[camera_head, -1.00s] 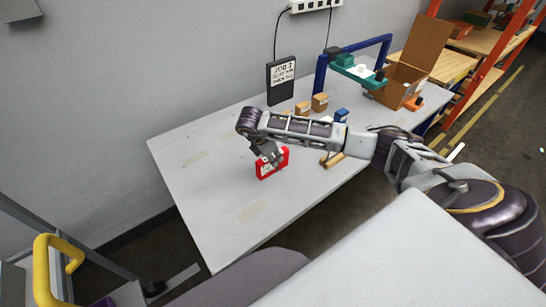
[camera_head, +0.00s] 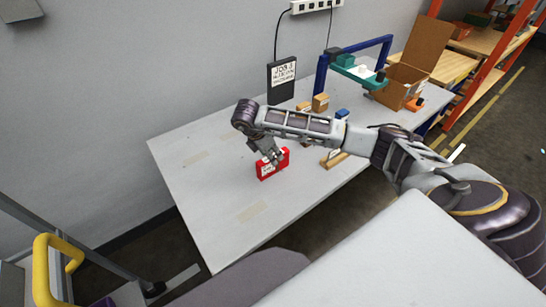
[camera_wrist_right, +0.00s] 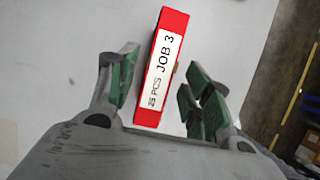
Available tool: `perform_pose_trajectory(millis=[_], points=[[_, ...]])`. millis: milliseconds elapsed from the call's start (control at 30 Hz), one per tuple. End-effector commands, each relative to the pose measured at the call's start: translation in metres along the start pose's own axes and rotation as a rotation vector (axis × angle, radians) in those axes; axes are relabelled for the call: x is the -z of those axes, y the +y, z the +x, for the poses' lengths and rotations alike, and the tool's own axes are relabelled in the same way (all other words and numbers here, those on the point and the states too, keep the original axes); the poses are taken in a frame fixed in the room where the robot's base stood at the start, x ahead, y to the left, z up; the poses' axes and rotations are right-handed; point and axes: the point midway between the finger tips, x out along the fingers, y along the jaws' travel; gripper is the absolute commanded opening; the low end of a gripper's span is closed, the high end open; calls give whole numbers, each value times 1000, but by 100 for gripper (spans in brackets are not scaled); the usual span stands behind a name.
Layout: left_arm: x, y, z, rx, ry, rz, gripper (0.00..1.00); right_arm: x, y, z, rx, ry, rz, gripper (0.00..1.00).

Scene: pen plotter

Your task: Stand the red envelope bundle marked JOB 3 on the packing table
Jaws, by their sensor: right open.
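In the right wrist view the bundle (camera_wrist_right: 162,66) shows a white label reading JOB 3 and 25 PCS. My right gripper (camera_head: 272,160) is just above and behind the bundle. In the right wrist view the open right gripper (camera_wrist_right: 158,92) has green-padded fingers on either side of the bundle's near end, with gaps between pads and bundle. My left gripper is not in view.
A dark screen (camera_head: 282,79) reading JOB 3 stands at the table's back. Small brown boxes (camera_head: 320,102), a blue-teal plotter (camera_head: 360,70) and an open carton (camera_head: 405,80) are to the right. The table's left part is clear.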

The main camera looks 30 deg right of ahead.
Motion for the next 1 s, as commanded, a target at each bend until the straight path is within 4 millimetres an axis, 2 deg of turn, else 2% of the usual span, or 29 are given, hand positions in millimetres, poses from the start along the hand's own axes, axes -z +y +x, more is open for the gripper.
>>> perform_pose_trajectory(millis=[433, 700, 1000], points=[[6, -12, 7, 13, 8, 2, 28, 0, 1, -69, -5, 1, 0, 50], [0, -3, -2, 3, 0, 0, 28, -1, 1, -86, -3, -1, 0, 50], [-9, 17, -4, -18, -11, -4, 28, 0, 0, -90, -1, 0, 1, 50]])
